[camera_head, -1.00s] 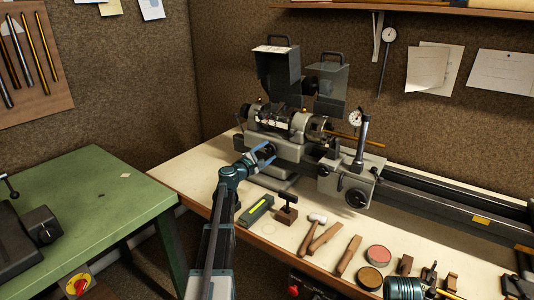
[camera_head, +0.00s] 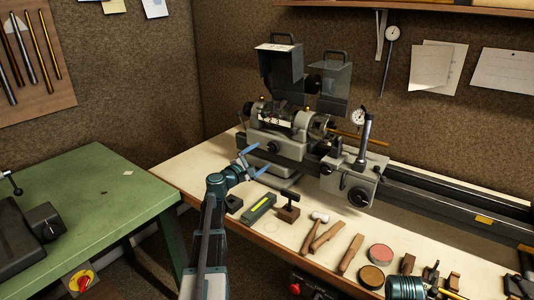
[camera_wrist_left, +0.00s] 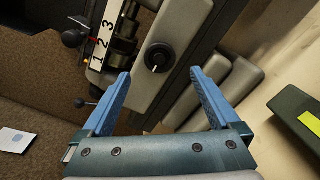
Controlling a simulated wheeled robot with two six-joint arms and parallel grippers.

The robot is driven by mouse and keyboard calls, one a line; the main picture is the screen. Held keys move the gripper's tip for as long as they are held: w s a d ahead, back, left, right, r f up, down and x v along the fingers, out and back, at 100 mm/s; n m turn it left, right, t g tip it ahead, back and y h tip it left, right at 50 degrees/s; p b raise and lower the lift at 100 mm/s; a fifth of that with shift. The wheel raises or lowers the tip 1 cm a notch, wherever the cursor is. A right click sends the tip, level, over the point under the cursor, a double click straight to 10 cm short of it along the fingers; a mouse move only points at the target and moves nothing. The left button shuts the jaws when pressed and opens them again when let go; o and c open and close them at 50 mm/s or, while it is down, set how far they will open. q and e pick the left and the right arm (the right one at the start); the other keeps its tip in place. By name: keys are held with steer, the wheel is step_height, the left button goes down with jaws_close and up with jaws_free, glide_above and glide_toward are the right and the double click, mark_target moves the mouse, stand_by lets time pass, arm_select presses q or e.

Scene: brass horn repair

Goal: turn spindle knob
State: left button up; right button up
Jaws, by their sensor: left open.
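The spindle knob (camera_head: 272,147) is a round black knob on the front of the grey lathe headstock (camera_head: 290,149). In the left wrist view the knob (camera_wrist_left: 158,56) faces me, with a pale pointer line on it running downward. My left gripper (camera_head: 254,161) is open and empty, in front of and a little left of the knob. In the left wrist view its two blue fingers (camera_wrist_left: 160,74) stand wide apart, and the knob shows between and beyond their tips, apart from both.
A white strip numbered 1, 2, 3 (camera_wrist_left: 105,35) lies beside the knob, near small ball-ended levers (camera_wrist_left: 72,38). A green box with a yellow label (camera_head: 259,208), a dark stamp-like tool (camera_head: 289,208) and a hammer (camera_head: 315,227) lie on the bench in front. A green table (camera_head: 85,200) stands left.

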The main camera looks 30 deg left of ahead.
mark_target(272, 149)
arm_select(q)
steer(key=s, duration=0.7)
steer(key=shift+s+a, duration=0.15)
steer(key=shift+a, duration=0.15)
steer(key=w, duration=0.9)
steer(key=w+d, duration=0.1)
steer(key=w, duration=0.4)
steer(key=shift+s, duration=0.1)
steer(key=n, duration=0.2)
steer(key=shift+n, duration=0.4)
steer(key=n, duration=0.9)
steer(key=shift+n, duration=0.3)
stand_by(0.9)
steer(key=shift+d, duration=0.1)
